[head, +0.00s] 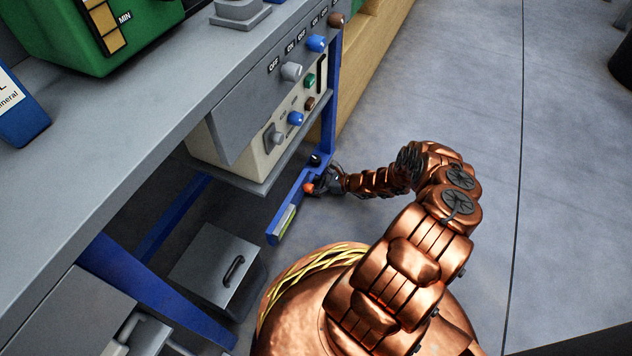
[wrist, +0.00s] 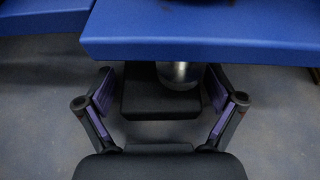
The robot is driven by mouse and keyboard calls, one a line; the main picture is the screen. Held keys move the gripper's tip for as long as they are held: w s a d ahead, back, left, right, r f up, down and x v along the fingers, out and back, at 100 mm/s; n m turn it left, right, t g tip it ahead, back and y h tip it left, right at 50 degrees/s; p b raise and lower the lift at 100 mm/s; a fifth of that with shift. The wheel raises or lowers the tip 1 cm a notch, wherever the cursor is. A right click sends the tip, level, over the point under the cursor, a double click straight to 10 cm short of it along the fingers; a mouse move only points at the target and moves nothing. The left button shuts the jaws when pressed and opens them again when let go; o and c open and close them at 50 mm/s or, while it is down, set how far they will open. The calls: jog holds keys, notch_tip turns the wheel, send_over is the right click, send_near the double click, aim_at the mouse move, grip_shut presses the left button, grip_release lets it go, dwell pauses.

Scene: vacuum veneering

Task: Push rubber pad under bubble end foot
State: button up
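The black rubber pad (wrist: 145,98) lies between my gripper's fingers in the wrist view, below the blue beam. My gripper (wrist: 160,86) is open, with one purple-lined finger on each side of the pad and small gaps showing. The silvery round foot (wrist: 180,76) overlaps the pad's upper right part; I cannot tell whether it touches the pad. The pad and the metal foot are hidden there.
The grey workbench (head: 110,130) fills the left, with a control panel (head: 265,110) under its top. A grey box with a handle (head: 215,265) stands below. Concrete floor (head: 440,80) is open to the right.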

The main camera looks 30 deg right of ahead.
jog(key=c, duration=1)
jog(key=shift+o, duration=0.2)
jog(key=shift+w+d, duration=0.45)
jog(key=shift+d, duration=0.35)
jog(key=o, duration=1.2)
jog(key=shift+a, duration=0.1)
jog(key=v, duration=1.2)
